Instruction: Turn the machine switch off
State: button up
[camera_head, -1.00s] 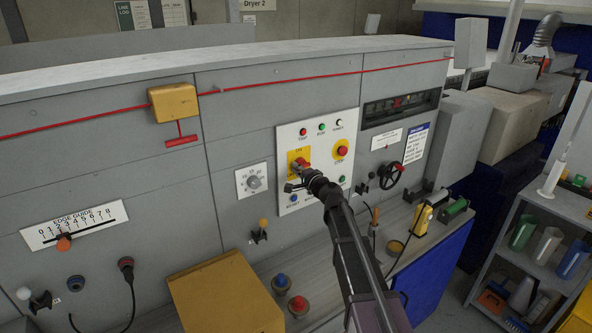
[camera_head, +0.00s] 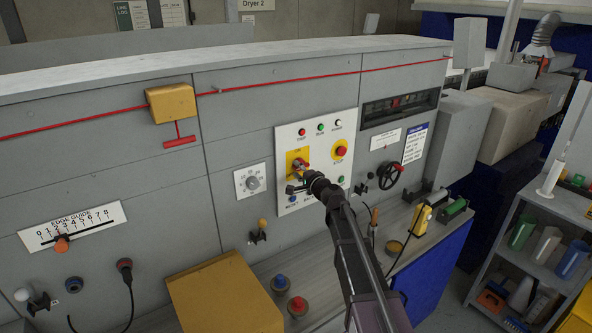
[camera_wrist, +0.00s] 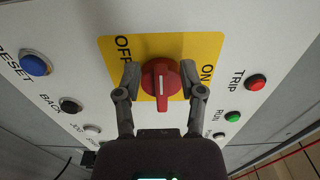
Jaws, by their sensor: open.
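The red rotary switch (camera_wrist: 161,79) sits on a yellow plate (camera_wrist: 205,45) on the machine's white control panel. In the wrist view OFF is printed left of it and ON right of it. In the head view the switch (camera_head: 300,164) shows just above my gripper (camera_head: 297,186).
A red-and-yellow stop button (camera_head: 340,150) is right of the switch. A blue RESET button (camera_wrist: 35,63) and the red TRIP light (camera_wrist: 256,82) flank the plate. A handwheel (camera_head: 390,174) protrudes farther right. A yellow box (camera_head: 227,295) stands on the ledge below.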

jog(key=v, duration=1.1)
jog(key=s+d+f+n+g+h+b, duration=0.1)
jog(key=s+f+n+g+h+b, duration=0.2)
jog(key=s+f+n+g, duration=0.9)
jog(key=s+d+f+g+h, duration=0.1)
jog(key=s+d+f+h, duration=0.2)
jog(key=s+d+f, duration=0.2)
jog(key=s+d+f+m+g+h+b, duration=0.1)
jog(key=s+d+f+h, duration=0.3)
jog(key=s+d+f, duration=0.2)
jog(key=s+d, duration=0.2)
jog(key=s, duration=0.2)
jog(key=shift+s+g+h, duration=0.3)
jog(key=shift+s, duration=0.05)
